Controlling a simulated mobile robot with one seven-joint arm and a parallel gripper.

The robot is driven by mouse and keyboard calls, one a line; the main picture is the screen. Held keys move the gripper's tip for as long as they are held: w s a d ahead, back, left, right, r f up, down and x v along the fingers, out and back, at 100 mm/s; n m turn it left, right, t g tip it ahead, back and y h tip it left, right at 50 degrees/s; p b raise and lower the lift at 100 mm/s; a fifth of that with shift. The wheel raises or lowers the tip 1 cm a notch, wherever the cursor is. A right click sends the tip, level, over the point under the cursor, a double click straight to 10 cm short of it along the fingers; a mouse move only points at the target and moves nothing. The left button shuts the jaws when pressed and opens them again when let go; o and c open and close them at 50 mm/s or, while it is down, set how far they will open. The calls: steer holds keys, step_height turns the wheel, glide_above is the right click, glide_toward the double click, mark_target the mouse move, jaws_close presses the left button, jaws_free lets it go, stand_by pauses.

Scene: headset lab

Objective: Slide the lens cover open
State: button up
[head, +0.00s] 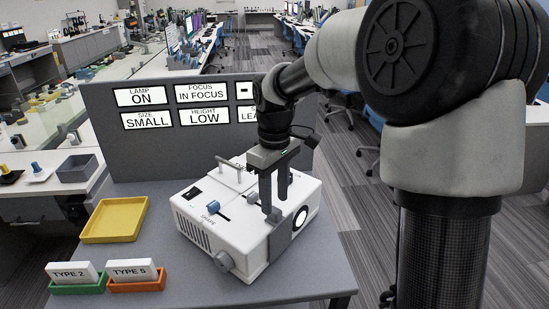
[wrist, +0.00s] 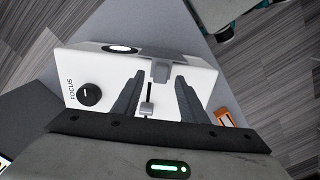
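The white projector box (head: 235,235) stands on the grey table, with a bright round lens (head: 300,217) on its right-hand face. The lens also shows in the wrist view (wrist: 120,48). A grey lens cover plate (head: 280,242) sits beside the lens, to its left in the head view. The cover has a grey tab (wrist: 160,71) over the box's top edge. My gripper (head: 274,200) points down over that edge. In the wrist view its two dark fingers (wrist: 160,84) are apart, with the tab between their tips. I cannot tell whether either finger touches it.
A grey panel (head: 100,105) with lit signs stands behind. A yellow tray (head: 115,220) and card holders (head: 136,285) are on the left. The table's front right is clear.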

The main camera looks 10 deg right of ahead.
step_height(320, 180, up, 14)
steer(key=p, duration=0.1)
steer(key=shift+r+p, duration=0.2)
steer(key=shift+p, duration=0.2)
steer(key=s+d+r+m+t+p, duration=0.2)
steer(key=s+d+m+p, duration=0.1)
steer(key=s, duration=0.7)
steer(key=s+d+r+m+t+p, duration=0.2)
steer(key=s+m, duration=0.4)
steer(key=s, duration=0.5)
steer(key=shift+s+d+t+p, duration=0.15)
steer(key=shift+d+t+p, duration=0.65)
steer(key=shift+d+p, duration=0.25)
